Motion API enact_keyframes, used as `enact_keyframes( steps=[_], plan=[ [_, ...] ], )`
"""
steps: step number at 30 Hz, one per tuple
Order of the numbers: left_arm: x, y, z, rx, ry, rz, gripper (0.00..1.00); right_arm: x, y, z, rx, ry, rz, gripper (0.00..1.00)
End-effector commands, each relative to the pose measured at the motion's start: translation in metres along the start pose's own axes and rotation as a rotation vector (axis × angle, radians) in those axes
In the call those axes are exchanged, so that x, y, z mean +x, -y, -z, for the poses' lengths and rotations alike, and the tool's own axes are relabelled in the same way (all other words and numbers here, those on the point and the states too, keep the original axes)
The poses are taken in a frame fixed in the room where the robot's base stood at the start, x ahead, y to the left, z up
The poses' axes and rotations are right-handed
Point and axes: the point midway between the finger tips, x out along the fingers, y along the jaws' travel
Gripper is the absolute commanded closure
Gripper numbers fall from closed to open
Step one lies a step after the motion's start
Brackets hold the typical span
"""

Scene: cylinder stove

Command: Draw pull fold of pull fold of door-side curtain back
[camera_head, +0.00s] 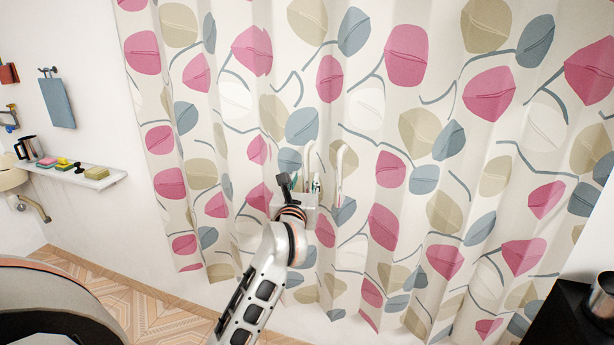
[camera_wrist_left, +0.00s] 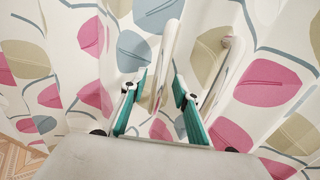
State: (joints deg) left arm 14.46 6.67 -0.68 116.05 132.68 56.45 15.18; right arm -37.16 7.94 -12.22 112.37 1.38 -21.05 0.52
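A long curtain (camera_head: 405,130) with pink, blue and beige leaf shapes hangs across the middle and right of the head view. Two slim white pull folds stand out from it near its middle, a left one (camera_head: 307,158) and a right one (camera_head: 340,170). My left gripper (camera_head: 315,184) is at the curtain, at the lower end of these folds. In the left wrist view, my left gripper (camera_wrist_left: 155,92) is open, its teal-padded fingers apart. The left fold (camera_wrist_left: 168,55) runs down between the fingertips; contact cannot be told. The right fold (camera_wrist_left: 215,75) is outside the right finger. My right gripper is not in view.
A white wall shelf (camera_head: 105,180) at the left holds sponges and a kettle (camera_head: 27,148). A blue board (camera_head: 57,102) hangs above. A black unit (camera_head: 560,315) with a metal pot (camera_head: 603,295) stands at lower right. Patterned wood floor (camera_head: 165,308) is bare below the curtain.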

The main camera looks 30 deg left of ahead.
Motion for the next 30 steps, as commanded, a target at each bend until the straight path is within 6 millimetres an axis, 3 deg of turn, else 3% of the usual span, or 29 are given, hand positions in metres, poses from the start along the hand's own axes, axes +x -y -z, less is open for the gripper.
enact_keyframes(
  steps=[6, 16, 17, 20, 30],
  plan=[
    [0.024, 0.000, -0.001, 0.003, 0.001, -0.001, 0.70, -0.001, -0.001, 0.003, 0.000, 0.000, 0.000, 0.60],
    [0.028, 0.000, 0.000, 0.002, 0.001, -0.001, 0.70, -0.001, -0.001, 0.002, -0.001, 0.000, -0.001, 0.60],
    [0.028, 0.000, 0.000, 0.002, 0.001, -0.001, 0.72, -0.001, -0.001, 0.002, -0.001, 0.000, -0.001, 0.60],
    [0.028, 0.000, 0.000, 0.002, 0.001, -0.001, 0.98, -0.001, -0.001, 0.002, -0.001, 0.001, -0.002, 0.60],
    [0.029, 0.001, 0.000, 0.003, 0.001, -0.001, 1.00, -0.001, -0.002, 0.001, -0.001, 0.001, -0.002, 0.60]
  ],
)
